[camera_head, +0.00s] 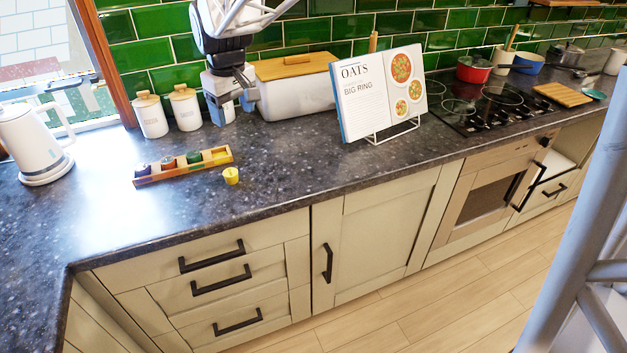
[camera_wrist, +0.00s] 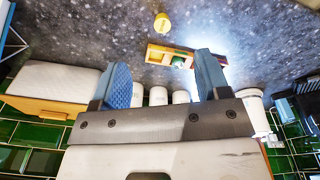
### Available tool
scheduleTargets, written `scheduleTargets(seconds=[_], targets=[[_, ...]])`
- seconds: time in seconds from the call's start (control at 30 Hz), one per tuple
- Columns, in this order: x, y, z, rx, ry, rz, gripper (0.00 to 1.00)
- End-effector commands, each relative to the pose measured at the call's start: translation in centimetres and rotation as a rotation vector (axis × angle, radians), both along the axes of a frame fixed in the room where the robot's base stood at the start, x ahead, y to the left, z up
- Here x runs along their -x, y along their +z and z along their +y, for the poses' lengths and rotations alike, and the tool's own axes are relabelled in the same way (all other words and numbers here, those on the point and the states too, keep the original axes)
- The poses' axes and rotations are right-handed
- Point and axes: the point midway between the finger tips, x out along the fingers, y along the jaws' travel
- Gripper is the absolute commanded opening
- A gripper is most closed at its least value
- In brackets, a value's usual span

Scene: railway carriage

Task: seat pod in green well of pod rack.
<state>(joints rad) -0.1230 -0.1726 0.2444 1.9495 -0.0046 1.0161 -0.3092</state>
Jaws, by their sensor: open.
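A small yellow pod (camera_head: 231,176) stands on the dark worktop, just in front of the right end of the pod rack (camera_head: 185,173). It also shows at the top of the wrist view (camera_wrist: 162,22). The rack is a long, low wooden holder with dark, purple, red and green pieces along it. The green well (camera_head: 194,157) is right of the middle; a dark piece seems to sit there, but the detail is too small to be sure. My gripper (camera_head: 232,106) is open and empty, above the worktop behind the rack and pod. Its blue fingers (camera_wrist: 163,75) show apart.
Two white canisters (camera_head: 186,107) stand behind the rack, left of my gripper. A white bin with wooden lid (camera_head: 295,92) is close on the right, then a cookbook on a stand (camera_head: 380,95). A kettle (camera_head: 32,140) is far left. The front worktop is clear.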

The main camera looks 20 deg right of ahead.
Motion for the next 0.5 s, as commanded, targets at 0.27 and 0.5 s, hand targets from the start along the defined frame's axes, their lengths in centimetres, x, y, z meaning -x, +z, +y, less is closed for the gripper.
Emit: scheduleTargets(seconds=[0.27,0.5], targets=[[8.6,0.7,-3.0,-0.013,-0.118,-0.034,0.69],[15.8,0.2,-5.0,-0.024,-0.218,-0.061,0.69]])
